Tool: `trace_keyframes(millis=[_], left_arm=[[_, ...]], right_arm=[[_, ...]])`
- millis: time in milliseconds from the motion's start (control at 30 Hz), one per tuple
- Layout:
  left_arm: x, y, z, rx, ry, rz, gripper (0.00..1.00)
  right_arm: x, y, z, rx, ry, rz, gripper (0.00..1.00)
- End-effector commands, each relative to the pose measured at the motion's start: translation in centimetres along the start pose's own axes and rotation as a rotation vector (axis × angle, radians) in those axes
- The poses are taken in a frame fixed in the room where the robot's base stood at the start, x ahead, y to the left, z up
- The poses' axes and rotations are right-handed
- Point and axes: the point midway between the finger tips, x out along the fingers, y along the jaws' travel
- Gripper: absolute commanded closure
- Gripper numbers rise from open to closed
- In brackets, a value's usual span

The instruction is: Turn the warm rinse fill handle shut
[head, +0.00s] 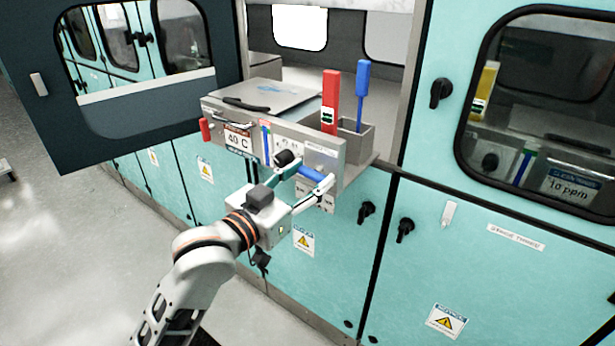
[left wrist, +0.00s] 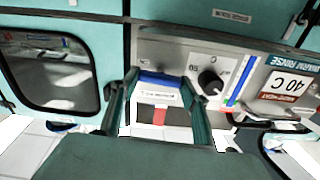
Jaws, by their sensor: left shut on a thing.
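The warm rinse module has a grey front panel (head: 325,157) with a 40 C sign (head: 238,138). In the left wrist view the sign (left wrist: 288,85) shows upside down and reads WARM RINSE. A blue fill handle (head: 311,174) lies crosswise on the panel's right part. It also shows in the left wrist view (left wrist: 160,79). My left gripper (head: 303,178) is shut on this handle, with one finger at each end of it. The fingers partly hide its ends. My right gripper is in neither view.
A black knob (head: 287,158) sits close beside the left finger. A red handle (head: 205,130) is at the panel's left end. Red (head: 330,100) and blue (head: 362,95) upright handles stand in a grey box behind. An open dark door (head: 110,130) is at left.

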Motion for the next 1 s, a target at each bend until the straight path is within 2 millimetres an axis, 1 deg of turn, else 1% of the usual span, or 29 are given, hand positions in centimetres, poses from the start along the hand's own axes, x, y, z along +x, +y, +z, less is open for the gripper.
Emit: trace_keyframes(millis=[267,1000], left_arm=[[0.01,0.02,0.01,0.215,-0.002,0.0,0.76],[0.01,0.24,0.13,0.918,-0.001,0.0,0.76]], right_arm=[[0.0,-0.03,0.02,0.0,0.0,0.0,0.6],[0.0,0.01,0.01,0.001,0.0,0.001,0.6]])
